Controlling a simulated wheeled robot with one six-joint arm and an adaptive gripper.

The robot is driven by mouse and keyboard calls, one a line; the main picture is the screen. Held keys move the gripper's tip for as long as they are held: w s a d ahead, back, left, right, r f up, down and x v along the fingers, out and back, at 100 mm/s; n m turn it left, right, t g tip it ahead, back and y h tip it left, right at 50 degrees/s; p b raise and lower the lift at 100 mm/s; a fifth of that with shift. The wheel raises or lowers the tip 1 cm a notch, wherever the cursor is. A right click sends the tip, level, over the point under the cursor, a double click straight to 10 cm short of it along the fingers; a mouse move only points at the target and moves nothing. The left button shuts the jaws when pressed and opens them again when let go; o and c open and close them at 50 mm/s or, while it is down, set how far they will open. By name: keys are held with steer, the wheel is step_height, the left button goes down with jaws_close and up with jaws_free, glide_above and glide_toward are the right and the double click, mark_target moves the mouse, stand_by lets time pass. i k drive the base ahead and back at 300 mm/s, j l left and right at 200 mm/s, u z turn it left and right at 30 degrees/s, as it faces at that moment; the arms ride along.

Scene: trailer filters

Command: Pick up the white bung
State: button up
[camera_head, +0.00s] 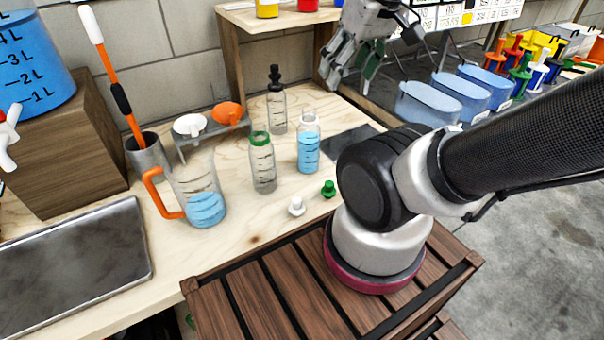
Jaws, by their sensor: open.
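The white bung (297,206) stands on the wooden worktop near its front edge, to the left of a green bung (328,189). Nothing covers it. My gripper (350,66) is raised at the top of the view, up and to the right of the white bung and well apart from it. Its fingers point down and are open, with nothing seen between them.
Behind the bungs stand a green-collared bottle (262,163), a bottle with blue liquid (308,148) and a dropper bottle (277,104). A jug with an orange handle (201,200) is to the left. A slatted wooden crate (225,305) is in front. A wooden shelf (229,60) stands behind.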

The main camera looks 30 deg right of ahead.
mark_target(296, 209)
steer(key=k+l, duration=0.15)
steer(key=k, duration=0.8)
